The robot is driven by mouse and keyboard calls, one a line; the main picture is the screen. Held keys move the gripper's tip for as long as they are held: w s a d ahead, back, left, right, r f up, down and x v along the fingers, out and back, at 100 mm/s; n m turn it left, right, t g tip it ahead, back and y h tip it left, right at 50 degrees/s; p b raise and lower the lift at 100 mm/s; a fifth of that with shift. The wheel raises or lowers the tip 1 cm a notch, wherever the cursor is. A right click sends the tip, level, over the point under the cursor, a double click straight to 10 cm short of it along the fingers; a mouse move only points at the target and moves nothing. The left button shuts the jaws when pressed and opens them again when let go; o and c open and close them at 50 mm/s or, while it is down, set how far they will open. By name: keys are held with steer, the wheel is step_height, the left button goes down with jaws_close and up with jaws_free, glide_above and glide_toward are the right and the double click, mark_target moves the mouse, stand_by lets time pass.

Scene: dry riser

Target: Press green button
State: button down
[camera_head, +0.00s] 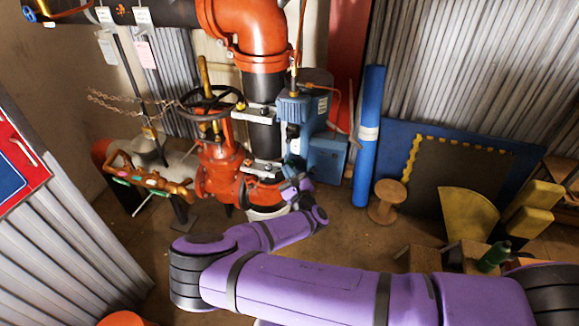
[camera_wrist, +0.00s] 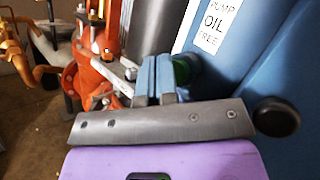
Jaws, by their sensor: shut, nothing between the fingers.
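A round green button (camera_wrist: 182,70) shows in the wrist view, on the side of a blue pump box (camera_wrist: 235,75), just right of my fingertips. Part of it is hidden behind my right finger. My gripper (camera_wrist: 156,72) has two blue-grey fingers closed together, with nothing between them. I cannot tell whether the fingertips touch the button. In the head view the blue box (camera_head: 327,155) stands beside the red pipework, and my gripper (camera_head: 296,186) is low at its left. The button cannot be made out in the head view.
A black knob (camera_wrist: 276,117) sticks out of the box on the right. Red pipework (camera_wrist: 100,55) stands close on the left, with a black handwheel (camera_head: 211,102) above. A blue roll (camera_head: 369,140) and wooden spool (camera_head: 386,200) stand to the right.

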steer(key=shift+w+d, duration=0.1)
steer(key=shift+w, duration=0.05)
stand_by(0.4)
steer(key=shift+w, duration=0.2)
steer(key=shift+w+d+r, duration=0.25)
steer(key=shift+w, duration=0.15)
stand_by(0.8)
steer(key=shift+s, duration=0.25)
stand_by(0.4)
steer(key=shift+f, duration=0.1)
steer(key=s+a, duration=0.2)
steer(key=s, duration=0.4)
steer(key=shift+f, duration=0.15)
steer(key=shift+a, duration=0.15)
stand_by(0.6)
stand_by(0.5)
